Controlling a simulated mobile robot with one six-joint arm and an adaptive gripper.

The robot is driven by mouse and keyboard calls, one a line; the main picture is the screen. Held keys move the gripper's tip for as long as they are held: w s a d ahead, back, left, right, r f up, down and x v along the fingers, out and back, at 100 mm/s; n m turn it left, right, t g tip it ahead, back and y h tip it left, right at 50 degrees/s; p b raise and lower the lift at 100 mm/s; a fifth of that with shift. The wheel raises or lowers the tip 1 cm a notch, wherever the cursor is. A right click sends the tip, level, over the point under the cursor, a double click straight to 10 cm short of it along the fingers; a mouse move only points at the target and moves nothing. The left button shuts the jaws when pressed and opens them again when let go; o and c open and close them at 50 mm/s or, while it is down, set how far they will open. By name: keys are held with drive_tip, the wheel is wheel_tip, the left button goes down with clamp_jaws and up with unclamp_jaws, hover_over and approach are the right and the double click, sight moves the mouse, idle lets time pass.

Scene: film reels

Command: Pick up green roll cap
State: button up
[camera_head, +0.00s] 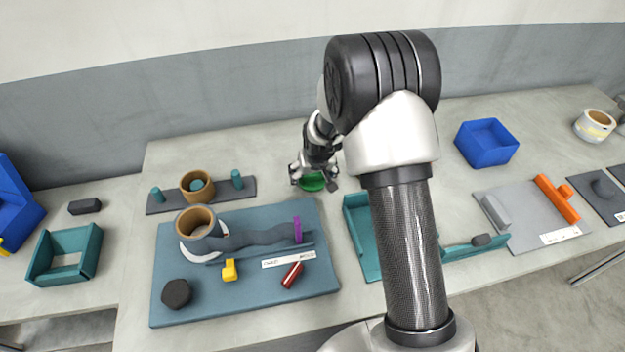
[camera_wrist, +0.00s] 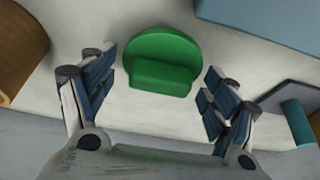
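The green roll cap (camera_head: 312,182) lies on the table just behind the blue-grey board. In the wrist view the cap (camera_wrist: 165,52) is a round green disc with a raised bar handle across it. My gripper (camera_head: 314,182) is above the cap, pointing down. In the wrist view my gripper (camera_wrist: 158,84) has its fingers spread wide, one on each side of the cap. No contact with the cap shows, and nothing is held. In the head view the fingers partly cover the cap.
A blue-grey board (camera_head: 245,300) with a brown roll (camera_head: 200,220), a yellow piece (camera_head: 230,270) and a red piece (camera_head: 292,275) lies in front. A pegged rack (camera_head: 218,193) stands left. A teal tray (camera_head: 360,240) and a blue bin (camera_head: 486,143) are to the right.

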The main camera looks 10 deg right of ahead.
drive_tip(key=c, duration=0.7)
